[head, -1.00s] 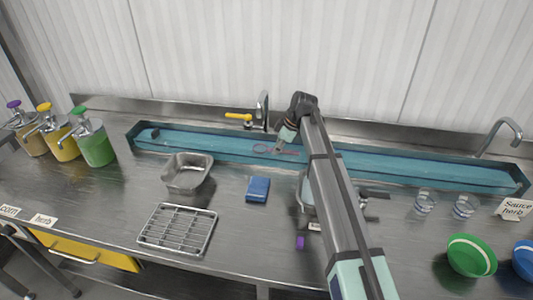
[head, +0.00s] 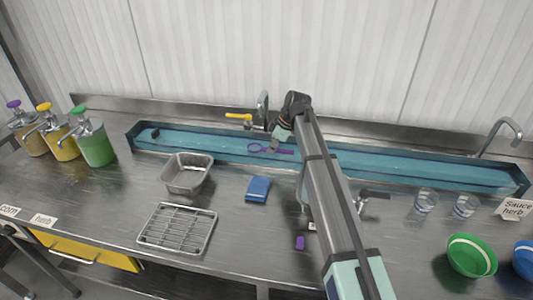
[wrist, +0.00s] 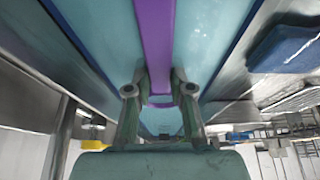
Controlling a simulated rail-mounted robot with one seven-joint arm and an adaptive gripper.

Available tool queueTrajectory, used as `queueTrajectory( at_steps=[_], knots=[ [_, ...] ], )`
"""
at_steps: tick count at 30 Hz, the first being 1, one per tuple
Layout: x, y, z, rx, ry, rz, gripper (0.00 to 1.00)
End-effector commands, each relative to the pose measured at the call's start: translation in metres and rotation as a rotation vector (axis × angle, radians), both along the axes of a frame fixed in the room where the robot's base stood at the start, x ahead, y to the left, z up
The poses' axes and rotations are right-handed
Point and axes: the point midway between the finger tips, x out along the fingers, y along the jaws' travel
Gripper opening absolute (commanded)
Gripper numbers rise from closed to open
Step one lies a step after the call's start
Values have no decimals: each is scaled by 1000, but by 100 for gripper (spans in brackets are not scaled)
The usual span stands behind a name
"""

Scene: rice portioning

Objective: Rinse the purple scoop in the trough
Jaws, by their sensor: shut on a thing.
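The purple scoop (head: 257,148) is over the long blue trough (head: 410,172), its ring-shaped end to the left and its handle to the right. In the head view it shows clear purple, and I cannot tell whether it touches the water. In the wrist view the purple handle (wrist: 155,45) runs between the fingers of my gripper (wrist: 159,92), which is shut on it. The handle's far end and the scoop's bowl are out of the wrist view. In the head view my fingertips are small and hard to make out.
A faucet with a yellow lever (head: 239,116) stands behind the trough near my gripper. In front are a metal pan (head: 187,174), a blue sponge (head: 258,189) and a wire rack (head: 177,230). Clear cups (head: 425,202) and a green bowl (head: 471,256) stand to the right.

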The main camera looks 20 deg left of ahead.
Motion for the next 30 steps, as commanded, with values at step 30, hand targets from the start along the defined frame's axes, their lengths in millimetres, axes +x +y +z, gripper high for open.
queueTrajectory(
  at_steps=[30],
  knots=[
    [0, 0, 68, 0, 0, -1, 0]
  ],
)
